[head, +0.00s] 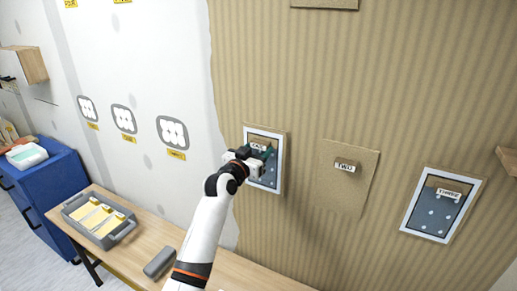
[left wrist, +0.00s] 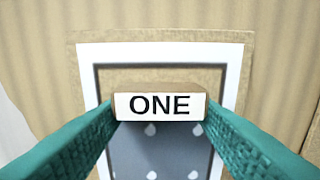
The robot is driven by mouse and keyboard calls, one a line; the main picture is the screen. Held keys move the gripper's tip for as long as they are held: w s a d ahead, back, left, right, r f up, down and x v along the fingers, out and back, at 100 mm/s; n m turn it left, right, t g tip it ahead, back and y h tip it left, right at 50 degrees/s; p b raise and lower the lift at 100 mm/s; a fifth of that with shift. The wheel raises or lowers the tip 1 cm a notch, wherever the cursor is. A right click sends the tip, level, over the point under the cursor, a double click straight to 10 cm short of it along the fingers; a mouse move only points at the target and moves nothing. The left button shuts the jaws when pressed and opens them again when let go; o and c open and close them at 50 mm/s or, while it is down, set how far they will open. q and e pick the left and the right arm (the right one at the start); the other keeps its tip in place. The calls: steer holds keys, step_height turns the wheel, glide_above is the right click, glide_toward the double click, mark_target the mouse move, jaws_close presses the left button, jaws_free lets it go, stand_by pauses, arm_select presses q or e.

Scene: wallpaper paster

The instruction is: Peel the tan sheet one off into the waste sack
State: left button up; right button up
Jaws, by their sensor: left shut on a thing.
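The tab marked ONE (head: 258,147) is on a framed panel on the wall; it also shows in the left wrist view (left wrist: 160,106). My left gripper (head: 260,157) is at this panel, its green fingers closed on both ends of the tab, seen close in the left wrist view (left wrist: 160,112). Tan material (left wrist: 160,78) shows behind the tab inside a white frame, with a blue-grey face with pale drops (left wrist: 160,150) below. How far the tan sheet extends is partly hidden by the gripper. My right gripper and the waste sack are not in view.
To the right are a tan sheet with tab TWO (head: 345,190) and a framed panel with tab THREE (head: 441,206). A wooden table (head: 150,238) below holds a grey tray (head: 72,214) and a grey block (head: 160,262). A blue cabinet (head: 50,185) stands left.

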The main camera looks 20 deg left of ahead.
arm_select(q)
steer(key=shift+s+a+p, duration=0.15)
steer(key=shift+s+p, duration=0.8)
steer(key=shift+s, duration=0.95)
steer(key=shift+s, duration=0.1)
steer(key=s+p, duration=0.3)
steer(key=s, duration=0.4)
steer(key=shift+a, duration=0.3)
stand_by(0.3)
